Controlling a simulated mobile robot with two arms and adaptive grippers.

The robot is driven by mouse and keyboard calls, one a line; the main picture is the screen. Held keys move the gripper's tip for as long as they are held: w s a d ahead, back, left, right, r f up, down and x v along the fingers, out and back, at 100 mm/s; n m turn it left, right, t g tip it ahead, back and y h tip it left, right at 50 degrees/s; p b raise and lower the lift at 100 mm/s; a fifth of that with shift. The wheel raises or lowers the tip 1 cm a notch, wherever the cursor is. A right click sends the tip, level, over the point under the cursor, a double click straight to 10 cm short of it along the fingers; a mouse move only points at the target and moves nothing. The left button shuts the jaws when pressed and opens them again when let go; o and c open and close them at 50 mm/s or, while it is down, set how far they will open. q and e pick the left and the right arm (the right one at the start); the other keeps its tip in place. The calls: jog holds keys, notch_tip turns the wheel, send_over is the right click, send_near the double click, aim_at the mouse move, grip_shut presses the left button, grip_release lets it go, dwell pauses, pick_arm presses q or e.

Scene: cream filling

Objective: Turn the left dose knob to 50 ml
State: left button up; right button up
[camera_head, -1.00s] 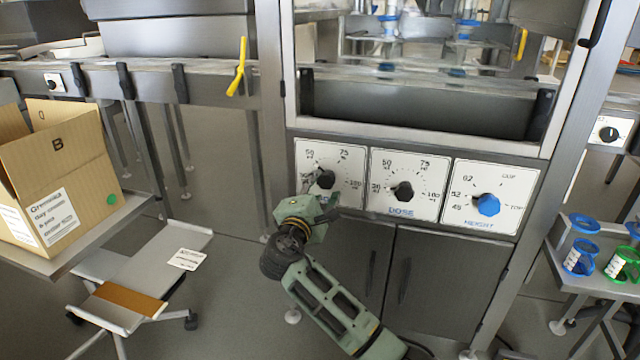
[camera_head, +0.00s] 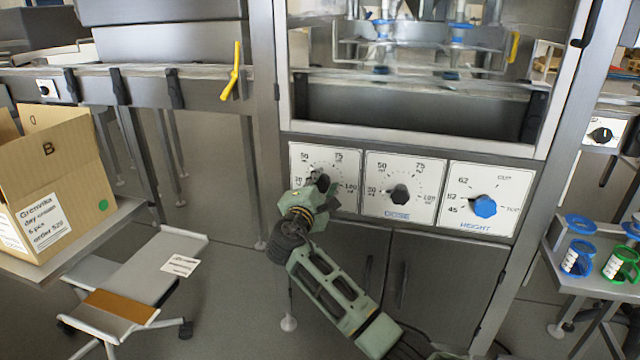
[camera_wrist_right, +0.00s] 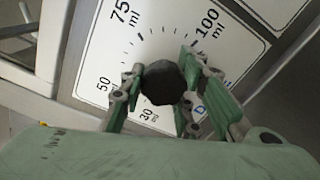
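The left dose knob is black and round. In the right wrist view the knob (camera_wrist_right: 163,83) sits between my right gripper's green fingers, close to them on both sides; I cannot tell whether they press on it. Its pointer is not readable. Its white dial plate (camera_wrist_right: 105,60) shows 30, 50, 75 and 100 ml marks. In the head view my right gripper (camera_head: 322,186) is at the left dial (camera_head: 297,160) and covers most of the knob. My left gripper is not in view.
The second dose knob (camera_head: 399,194) is black, just right of my right gripper. The blue height knob (camera_head: 483,206) is farther right. Steel cabinet doors (camera_head: 425,265) lie below. A cardboard box (camera_head: 60,165) stands at left; blue and green holders (camera_head: 578,258) stand at right.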

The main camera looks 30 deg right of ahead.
jog(key=shift+r, duration=0.1)
jog(key=c, duration=0.5)
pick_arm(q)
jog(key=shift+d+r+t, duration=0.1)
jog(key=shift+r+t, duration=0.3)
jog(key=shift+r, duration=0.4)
pick_arm(e)
jog(key=shift+r+m, duration=0.15)
jog(key=shift+m, duration=0.65)
jog(key=shift+c, duration=0.2)
jog(key=o, duration=0.9)
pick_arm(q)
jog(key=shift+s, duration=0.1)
pick_arm(e)
jog(key=shift+o, duration=0.7)
jog(key=v, duration=1.2)
